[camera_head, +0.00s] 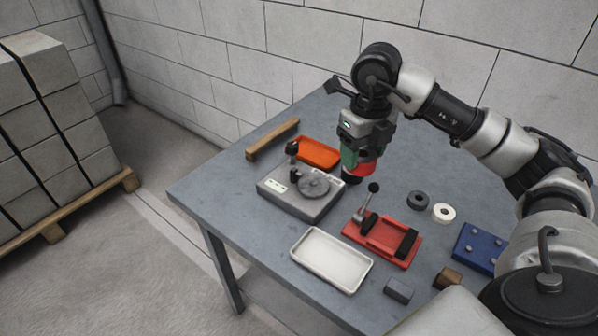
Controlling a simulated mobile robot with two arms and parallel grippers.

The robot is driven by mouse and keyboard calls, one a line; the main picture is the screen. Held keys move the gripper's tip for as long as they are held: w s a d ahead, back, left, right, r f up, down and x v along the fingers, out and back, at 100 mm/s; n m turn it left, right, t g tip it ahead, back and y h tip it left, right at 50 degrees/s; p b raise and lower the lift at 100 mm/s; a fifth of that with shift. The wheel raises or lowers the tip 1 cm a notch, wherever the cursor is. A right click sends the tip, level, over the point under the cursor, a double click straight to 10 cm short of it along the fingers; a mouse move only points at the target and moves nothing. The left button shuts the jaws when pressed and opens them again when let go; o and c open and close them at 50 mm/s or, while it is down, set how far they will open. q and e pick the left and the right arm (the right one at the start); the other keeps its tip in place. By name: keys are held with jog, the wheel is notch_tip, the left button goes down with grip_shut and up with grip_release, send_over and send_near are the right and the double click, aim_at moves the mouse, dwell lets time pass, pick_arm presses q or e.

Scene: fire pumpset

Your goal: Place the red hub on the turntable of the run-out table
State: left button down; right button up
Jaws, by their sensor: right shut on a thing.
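The run-out table (287,207) is a pale grey box on the bench, with a round grey turntable (314,185) on its top. A dark upright post with a knob stands at the turntable's left side. My right gripper (356,164) is up and to the right of the turntable and points down. It is shut on the red hub (367,169), whose red side shows below the jaws. A green part and a black lower end show beside it, and much of the hub is hidden. The turntable's visible top is bare. My left gripper is not in view.
An orange tray (318,153) and a wooden bar (272,140) lie behind. A white tray (331,261), a red fixture with a lever (378,243), a dark ring (418,200), a pale ring (444,212) and a blue plate (478,249) lie in front and right. The bench's left end is clear.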

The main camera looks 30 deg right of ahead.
jog(key=p, duration=0.1)
send_over(314, 182)
notch_tip(314, 182, down, 6)
jog(key=shift+f, duration=2.05)
jog(key=o, duration=0.7)
jog(key=shift+f, duration=0.2)
jog(key=o, duration=0.5)
jog(key=shift+r, duration=0.1)
notch_tip(314, 182, up, 12)
jog(key=shift+r, duration=0.1)
